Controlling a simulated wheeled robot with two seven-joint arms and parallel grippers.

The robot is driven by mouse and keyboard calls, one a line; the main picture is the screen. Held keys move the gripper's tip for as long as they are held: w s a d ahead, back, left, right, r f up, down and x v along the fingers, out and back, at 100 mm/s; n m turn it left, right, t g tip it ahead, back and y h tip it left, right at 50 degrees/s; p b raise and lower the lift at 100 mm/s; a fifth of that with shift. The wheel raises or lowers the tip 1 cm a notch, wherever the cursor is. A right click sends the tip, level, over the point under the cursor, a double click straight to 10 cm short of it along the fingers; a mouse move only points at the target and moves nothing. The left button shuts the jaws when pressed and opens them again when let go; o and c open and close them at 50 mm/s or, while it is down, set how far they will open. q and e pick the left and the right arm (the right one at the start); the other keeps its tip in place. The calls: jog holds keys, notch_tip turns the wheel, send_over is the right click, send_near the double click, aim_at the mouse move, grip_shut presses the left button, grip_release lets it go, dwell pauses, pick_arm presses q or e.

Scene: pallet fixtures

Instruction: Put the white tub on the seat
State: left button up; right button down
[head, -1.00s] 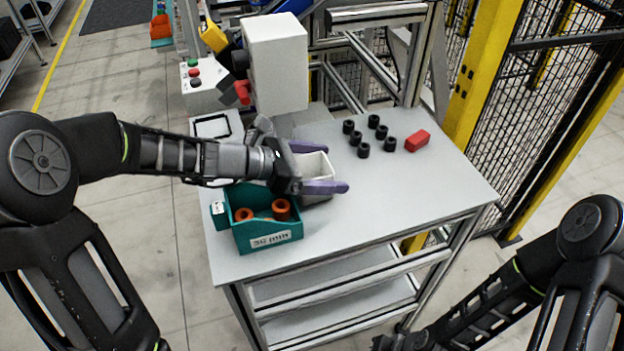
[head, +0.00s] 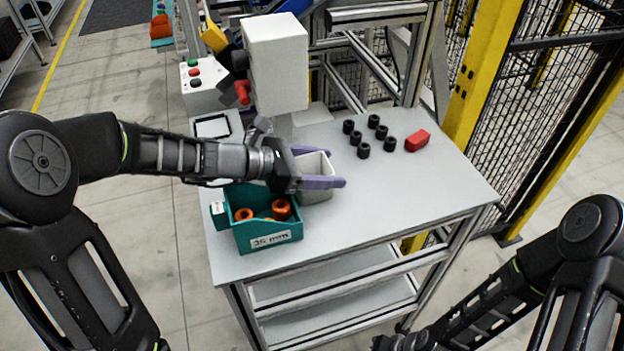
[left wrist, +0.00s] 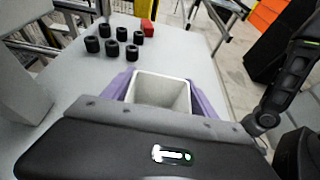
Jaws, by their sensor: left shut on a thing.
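The white tub (head: 317,192) is open-topped and looks empty, upright just behind and right of the teal bin. My left gripper (head: 333,167) is shut on it, with a purple finger on each side. In the left wrist view the tub (left wrist: 160,92) sits between the purple fingers. I cannot tell whether its base touches the table. A black-outlined square (head: 212,126), perhaps the seat, lies at the table's back left, behind my left forearm. My right gripper (head: 402,342) is only partly in view at the bottom edge, and its jaws cannot be made out.
The teal bin (head: 268,236) holds orange rings at the table's front left. Several black cylinders (head: 363,150) and a red block (head: 417,141) are at the back right. A white upright box-shaped unit (head: 277,65) stands behind. The grey table (head: 400,205) is clear at the front right.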

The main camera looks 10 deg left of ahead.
pick_arm(q)
jog(key=c, duration=0.3)
notch_tip(320, 180, up, 10)
jog(key=shift+p, duration=0.65)
jog(key=shift+c, duration=0.2)
